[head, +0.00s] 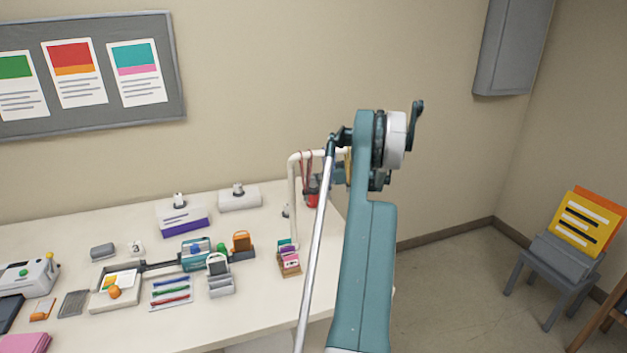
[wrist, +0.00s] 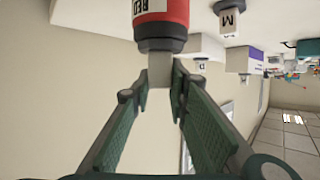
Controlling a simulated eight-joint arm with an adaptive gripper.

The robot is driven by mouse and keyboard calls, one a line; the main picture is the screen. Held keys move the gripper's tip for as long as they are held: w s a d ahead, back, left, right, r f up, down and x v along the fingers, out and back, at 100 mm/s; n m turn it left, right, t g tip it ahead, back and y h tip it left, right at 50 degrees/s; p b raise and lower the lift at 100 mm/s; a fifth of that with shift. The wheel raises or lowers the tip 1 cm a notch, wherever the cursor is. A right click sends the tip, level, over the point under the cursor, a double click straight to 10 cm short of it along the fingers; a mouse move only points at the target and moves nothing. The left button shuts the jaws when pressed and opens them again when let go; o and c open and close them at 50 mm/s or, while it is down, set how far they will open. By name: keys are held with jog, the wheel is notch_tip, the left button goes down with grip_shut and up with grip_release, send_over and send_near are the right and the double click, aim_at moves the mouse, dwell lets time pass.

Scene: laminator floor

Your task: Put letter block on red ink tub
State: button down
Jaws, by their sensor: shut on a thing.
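The red ink tub (wrist: 160,14) shows at the top of the wrist view, which is turned upside down, with a white label and a dark lid. My gripper (wrist: 160,84) is shut on a pale grey letter block (wrist: 160,71). The block's lettered face is not visible. The block lines up with the tub's lid and appears to meet it; I cannot tell if they touch. In the head view the red tub (head: 312,199) stands at the table's back right, beside a cream stand.
The cream hook stand (head: 292,200) with red lanyards is close to my gripper. A purple-striped box (head: 182,222) and a white box (head: 239,199) stand to the left. A small card holder (head: 289,264) is in front. Clutter covers the table's front left.

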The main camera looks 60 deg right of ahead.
jog(key=c, duration=2.2)
grip_release()
jog(key=shift+f, duration=0.1)
jog(key=shift+c, duration=0.2)
jog(key=shift+r, duration=0.2)
jog(key=p+v, duration=0.1)
jog(key=v, duration=1.1)
